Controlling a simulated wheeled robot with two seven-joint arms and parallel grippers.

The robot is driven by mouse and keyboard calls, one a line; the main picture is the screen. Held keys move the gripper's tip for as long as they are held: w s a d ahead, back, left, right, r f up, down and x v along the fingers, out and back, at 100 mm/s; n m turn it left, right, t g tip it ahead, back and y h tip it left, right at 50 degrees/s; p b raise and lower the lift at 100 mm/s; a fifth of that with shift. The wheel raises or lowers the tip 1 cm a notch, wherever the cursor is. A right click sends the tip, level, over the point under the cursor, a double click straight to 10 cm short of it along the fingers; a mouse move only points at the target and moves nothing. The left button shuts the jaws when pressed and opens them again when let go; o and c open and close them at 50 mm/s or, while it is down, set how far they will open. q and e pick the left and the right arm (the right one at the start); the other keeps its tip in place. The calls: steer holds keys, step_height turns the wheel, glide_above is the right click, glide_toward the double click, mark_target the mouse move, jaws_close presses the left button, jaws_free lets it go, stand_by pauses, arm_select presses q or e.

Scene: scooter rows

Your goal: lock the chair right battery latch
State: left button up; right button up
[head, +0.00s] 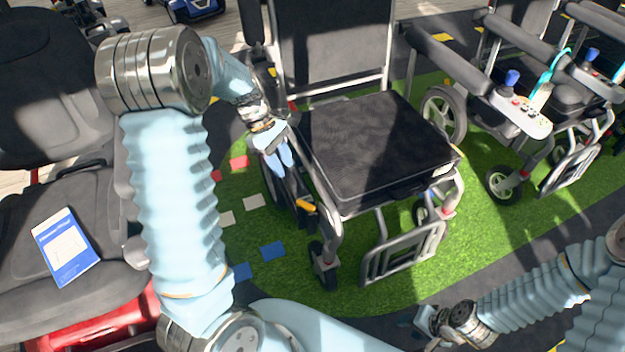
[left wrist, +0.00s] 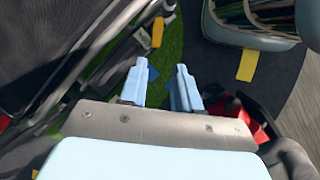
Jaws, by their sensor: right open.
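The chair (head: 375,150) stands on the green mat with a black seat and grey frame. On its picture-left side, a dark battery case (head: 288,190) carries an orange-yellow latch lever (head: 306,206).
A grey scooter seat (head: 100,225) with a blue-and-white booklet (head: 66,246) is at left. More powered chairs (head: 510,110) stand at right. The chair's footrest (head: 402,252) juts forward. Open green mat (head: 490,230) lies between the chair and my right arm.

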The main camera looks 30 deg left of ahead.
mark_target(305, 203)
arm_select(q)
steer(key=x, duration=0.7)
steer(key=b+x, duration=0.1)
steer(key=x, duration=0.5)
steer(key=shift+w+d+f, duration=0.15)
steer(key=shift+w+f, duration=0.05)
steer(key=shift+f, duration=0.1)
jaws_close()
